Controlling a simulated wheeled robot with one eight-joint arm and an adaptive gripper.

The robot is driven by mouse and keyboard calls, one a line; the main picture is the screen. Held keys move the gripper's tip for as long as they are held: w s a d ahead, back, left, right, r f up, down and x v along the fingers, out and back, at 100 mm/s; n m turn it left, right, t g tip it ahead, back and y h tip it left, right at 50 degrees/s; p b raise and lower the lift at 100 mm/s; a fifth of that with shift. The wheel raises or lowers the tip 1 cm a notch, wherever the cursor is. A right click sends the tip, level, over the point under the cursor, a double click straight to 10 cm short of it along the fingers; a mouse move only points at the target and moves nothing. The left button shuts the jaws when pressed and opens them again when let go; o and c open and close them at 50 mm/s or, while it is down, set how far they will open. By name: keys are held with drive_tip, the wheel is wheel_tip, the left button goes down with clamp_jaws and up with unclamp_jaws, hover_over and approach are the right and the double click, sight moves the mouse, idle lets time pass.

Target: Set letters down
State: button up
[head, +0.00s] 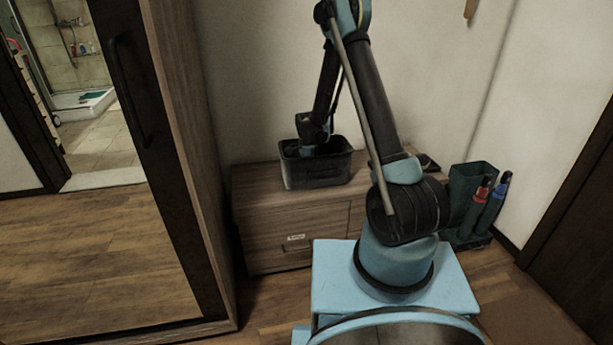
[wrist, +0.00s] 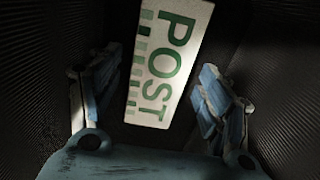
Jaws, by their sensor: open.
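The letters show as a white piece with green "POST" print (wrist: 168,62) in the wrist view. It lies inside a dark, ribbed-walled bin, between and beyond my fingers. My gripper (wrist: 155,95) is open, with one blue finger on each side of the white piece and a visible gap to each. In the head view my arm reaches down into the black bin (head: 318,170) on the wooden cabinet. The bin's walls hide my fingertips and the letters there.
The low wooden cabinet (head: 290,220) stands against the wall. A dark holder (head: 468,190) with red and blue umbrellas stands to its right. A tall mirrored wardrobe (head: 180,130) is close on the left. The bin walls surround my gripper closely.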

wheel_tip(320, 180, up, 12)
drive_tip(key=shift+f, duration=0.2)
idle(0.4)
drive_tip(key=s+d+r+n+t, duration=0.2)
drive_tip(key=s+d+r+n, duration=0.1)
drive_tip(key=s+d+r, duration=0.4)
drive_tip(key=s+d+r+n+t, duration=0.1)
drive_tip(key=s+d+r+n, duration=0.3)
drive_tip(key=r, duration=0.5)
drive_tip(key=s+d+r+n+t, duration=0.2)
drive_tip(key=s+d+r+n, duration=0.15)
drive_tip(key=d+r, duration=0.35)
drive_tip(key=s+d+r+n+t, duration=0.15)
drive_tip(key=s+d+n, duration=0.35)
drive_tip(key=s, duration=0.6)
drive_tip(key=s+d+f+g, duration=0.1)
drive_tip(key=s+f+g, duration=0.3)
drive_tip(key=s+f, duration=0.7)
drive_tip(key=s, duration=0.4)
drive_tip(key=shift+s, duration=0.15)
